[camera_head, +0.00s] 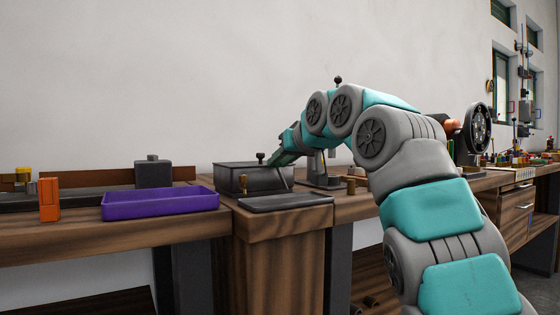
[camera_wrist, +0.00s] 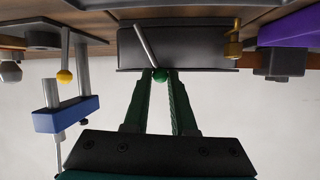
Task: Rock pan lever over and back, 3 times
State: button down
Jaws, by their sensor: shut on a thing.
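The pan lever (camera_wrist: 146,47) is a thin grey rod with a green ball knob (camera_wrist: 160,75) at its end, in the wrist view. It stands tilted against the dark metal box (camera_wrist: 185,50). My gripper (camera_wrist: 161,77) has its two green fingers shut on the ball knob. In the head view my gripper (camera_head: 278,160) is at the right side of the dark box (camera_head: 240,181), close to its top.
A purple tray (camera_head: 160,212) and an orange block (camera_head: 49,198) lie to the left. A flat black tray (camera_head: 285,202) lies before the box. In the wrist view, a yellow-knobbed lever (camera_wrist: 65,76) and a blue block (camera_wrist: 66,113) on posts stand left of the fingers.

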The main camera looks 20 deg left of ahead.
aim_at(293, 165)
jog(key=shift+w+d+r+m+g+y+p, duration=0.35)
jog(key=shift+w+m+g+p, duration=0.25)
jog(key=shift+p, duration=0.4)
jog(key=m+p, duration=0.1)
jog(key=w+d+m+g+y+p, duration=0.1)
jog(key=p, duration=0.1)
jog(key=shift+w+d+m, duration=0.25)
jog(key=shift+w+m, duration=0.05)
jog(key=shift+w+d+f+m+g+y+p, duration=0.2)
jog(key=shift+w+d+m+g+y+p, duration=0.3)
jog(key=shift+m+p, duration=0.3)
jog(key=shift+w+d+f+m+y+p, duration=0.35)
jog(key=shift+w+d+m+y+p, duration=0.15)
jog(key=shift+w+m+p, duration=0.25)
jog(key=shift+s+f, duration=0.1)
jog(key=c, duration=0.7)
grip_release()
jog(key=shift+c, duration=0.2)
jog(key=shift+d, duration=0.1)
